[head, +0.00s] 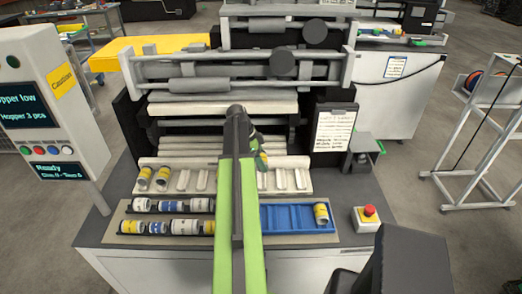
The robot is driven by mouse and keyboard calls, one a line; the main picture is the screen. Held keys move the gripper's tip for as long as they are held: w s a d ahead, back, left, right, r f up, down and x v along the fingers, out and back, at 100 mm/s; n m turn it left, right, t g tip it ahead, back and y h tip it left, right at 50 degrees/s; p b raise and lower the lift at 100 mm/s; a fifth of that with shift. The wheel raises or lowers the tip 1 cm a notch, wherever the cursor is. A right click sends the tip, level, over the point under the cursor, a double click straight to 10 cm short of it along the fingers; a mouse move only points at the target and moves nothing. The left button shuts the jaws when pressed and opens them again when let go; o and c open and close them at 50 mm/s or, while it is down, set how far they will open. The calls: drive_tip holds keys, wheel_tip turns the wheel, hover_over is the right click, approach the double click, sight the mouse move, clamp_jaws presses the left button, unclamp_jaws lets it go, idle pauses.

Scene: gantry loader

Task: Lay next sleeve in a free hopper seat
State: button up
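The hopper (222,184) is a cream rack of seats across the machine front. Several blue-, white- and yellow-banded sleeves (172,206) lie in two rows on the bench left of my arm. My gripper (260,155) is over the hopper's middle, mostly hidden by my arm. Something green and yellow shows there; I cannot tell whether it is a held sleeve.
A blue tray (285,220) right of my arm has one yellow-banded sleeve (321,214) at its right end. A red stop button (369,211) stands farther right. A clipboard (335,130) hangs on the machine. The left panel (45,110) reads hopper low, 3 pcs.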

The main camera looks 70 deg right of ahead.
sight(265, 177)
drive_tip(key=shift+w+d+r+m, duration=0.2)
drive_tip(key=shift+w+d, duration=0.1)
drive_tip(key=shift+d, duration=0.3)
drive_tip(key=shift+w+d+r+m, duration=0.2)
drive_tip(key=shift+w+d, duration=0.05)
drive_tip(key=shift+d, duration=0.3)
wheel_tip(265, 177, down, 11)
drive_tip(key=b, duration=1)
drive_tip(key=shift+a+r, duration=0.1)
drive_tip(key=shift+r, duration=0.05)
drive_tip(key=shift+s, duration=0.1)
drive_tip(key=o, duration=1.9)
drive_tip(key=shift+r, duration=0.1)
